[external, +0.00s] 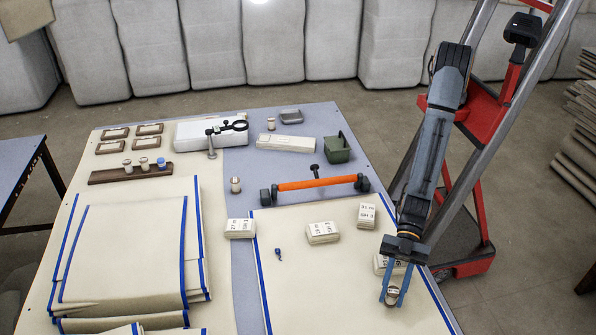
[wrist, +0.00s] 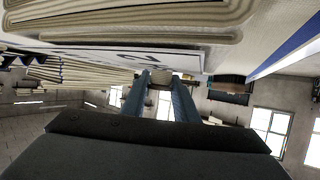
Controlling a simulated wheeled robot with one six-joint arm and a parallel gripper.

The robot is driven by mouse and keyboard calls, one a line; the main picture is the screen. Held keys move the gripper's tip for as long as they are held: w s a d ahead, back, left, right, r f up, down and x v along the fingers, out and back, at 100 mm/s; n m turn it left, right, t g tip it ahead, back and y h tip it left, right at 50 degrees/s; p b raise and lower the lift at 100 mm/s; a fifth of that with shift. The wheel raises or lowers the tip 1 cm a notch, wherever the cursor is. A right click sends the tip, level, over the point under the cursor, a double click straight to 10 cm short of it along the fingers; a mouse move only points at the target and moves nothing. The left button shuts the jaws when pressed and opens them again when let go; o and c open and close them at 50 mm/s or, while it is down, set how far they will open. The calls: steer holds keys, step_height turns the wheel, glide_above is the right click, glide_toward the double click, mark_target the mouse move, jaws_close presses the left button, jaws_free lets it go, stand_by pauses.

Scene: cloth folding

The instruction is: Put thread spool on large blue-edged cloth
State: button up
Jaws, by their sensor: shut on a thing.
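The large blue-edged cloth (external: 300,285) lies flat on the right front of the table, with a blue border along its left and right sides. My gripper (external: 393,291) points down over its right part. Its blue fingers are closed on a small pale thread spool (external: 392,293). I cannot tell whether the spool touches the cloth. In the wrist view, the fingers (wrist: 160,82) reach forward, and the small pale thing between them is mostly hidden.
Labelled white packs (external: 323,233) lie on the cloth, one partly hidden beside my gripper. A small blue item (external: 278,253) is left of them. An orange-handled bar (external: 316,183) crosses behind. Folded cloths (external: 125,255) are stacked left. The cloth's front middle is clear.

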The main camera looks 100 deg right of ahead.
steer(key=o, duration=1.1)
steer(key=shift+f, duration=0.1)
steer(key=shift+c, duration=0.2)
steer(key=shift+s+d+r, duration=0.1)
steer(key=shift+r, duration=0.15)
steer(key=b+v, duration=0.1)
steer(key=v, duration=1)
steer(key=shift+s+d+r, duration=0.1)
steer(key=shift+s+d, duration=0.05)
steer(key=shift+d, duration=0.2)
